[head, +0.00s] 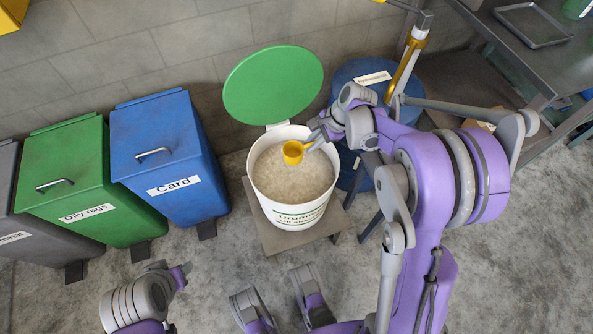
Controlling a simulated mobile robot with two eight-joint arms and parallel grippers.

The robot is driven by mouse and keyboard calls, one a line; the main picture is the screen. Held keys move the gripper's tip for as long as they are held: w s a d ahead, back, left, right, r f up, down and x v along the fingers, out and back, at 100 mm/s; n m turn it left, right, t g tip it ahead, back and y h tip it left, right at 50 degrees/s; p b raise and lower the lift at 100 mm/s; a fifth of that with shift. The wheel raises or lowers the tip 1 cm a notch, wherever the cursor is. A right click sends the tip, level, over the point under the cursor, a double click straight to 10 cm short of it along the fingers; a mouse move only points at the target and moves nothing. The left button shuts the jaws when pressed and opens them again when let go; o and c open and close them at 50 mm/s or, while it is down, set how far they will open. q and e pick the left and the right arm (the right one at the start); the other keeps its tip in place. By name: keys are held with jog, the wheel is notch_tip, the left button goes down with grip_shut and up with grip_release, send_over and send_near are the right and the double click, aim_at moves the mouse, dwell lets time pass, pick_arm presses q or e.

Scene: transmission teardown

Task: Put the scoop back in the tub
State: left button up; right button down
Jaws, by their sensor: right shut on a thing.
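The white tub (291,212) stands on a small grey stand, with its green lid (272,84) raised open behind it. It is filled with pale granular material. The yellow scoop (293,151) is above the far part of the tub's opening. My right gripper (316,138) is shut on the scoop at the tub's far right rim. The exact grip is too small to see clearly. I cannot tell whether the scoop touches the granules. My left arm shows at the lower left, and its fingers are not clear.
A blue Card bin (160,150), a green Oily rags bin (75,180) and a grey bin (30,250) stand left of the tub. A blue drum (350,72) is behind my right arm. A metal workbench (515,50) with a tray is at the upper right. Floor in front is open.

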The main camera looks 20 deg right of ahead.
notch_tip(320, 180, down, 9)
jog(key=shift+f+b, duration=0.15)
jog(key=shift+b, duration=0.95)
jog(key=shift+f, duration=0.25)
jog(key=c, duration=0.9)
grip_release()
jog(key=shift+r, duration=0.1)
jog(key=shift+o, duration=0.2)
